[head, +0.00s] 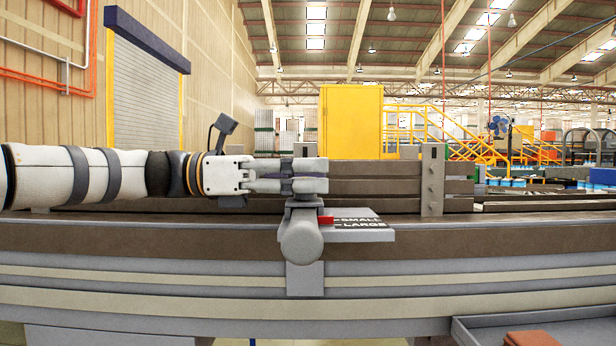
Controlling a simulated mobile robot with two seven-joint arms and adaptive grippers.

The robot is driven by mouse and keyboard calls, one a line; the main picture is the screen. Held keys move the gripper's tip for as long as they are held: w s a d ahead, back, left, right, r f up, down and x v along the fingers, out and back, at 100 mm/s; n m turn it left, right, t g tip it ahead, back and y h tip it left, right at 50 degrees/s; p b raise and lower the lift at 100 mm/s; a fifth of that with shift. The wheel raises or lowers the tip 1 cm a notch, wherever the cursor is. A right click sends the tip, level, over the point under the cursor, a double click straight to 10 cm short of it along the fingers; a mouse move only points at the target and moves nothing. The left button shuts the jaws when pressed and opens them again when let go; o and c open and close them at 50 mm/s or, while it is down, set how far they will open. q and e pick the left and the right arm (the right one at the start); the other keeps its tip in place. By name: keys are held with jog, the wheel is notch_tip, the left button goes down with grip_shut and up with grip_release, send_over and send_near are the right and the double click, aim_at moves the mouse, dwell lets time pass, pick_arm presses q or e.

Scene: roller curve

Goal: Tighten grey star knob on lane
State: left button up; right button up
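My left gripper (310,176) reaches in from the left and points right, level with the low rails behind it. Its fingers are directly above a small grey piece (304,202), which looks like the star knob, partly covered by them. I cannot tell whether the fingers touch or grip it. Below it, a rounded grey clamp body (302,241) sits on the front of the lane (440,236). A grey plate (366,231) marked SMALL and LARGE extends right from it, with a red pointer (326,220) at the SMALL line. My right gripper is not in view.
Brown side rails (375,187) run behind the gripper, with a grey upright bracket (432,180) to the right. A grey tray (560,326) with a reddish-brown piece (533,339) is at the lower right. The lane top right of the plate is clear.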

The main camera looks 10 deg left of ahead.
pick_arm(q)
jog(key=shift+f, duration=0.15)
jog(key=shift+a, duration=0.25)
jog(key=s+a, duration=0.2)
jog(key=a, duration=0.9)
jog(key=shift+a, duration=0.2)
jog(key=shift+s, duration=0.1)
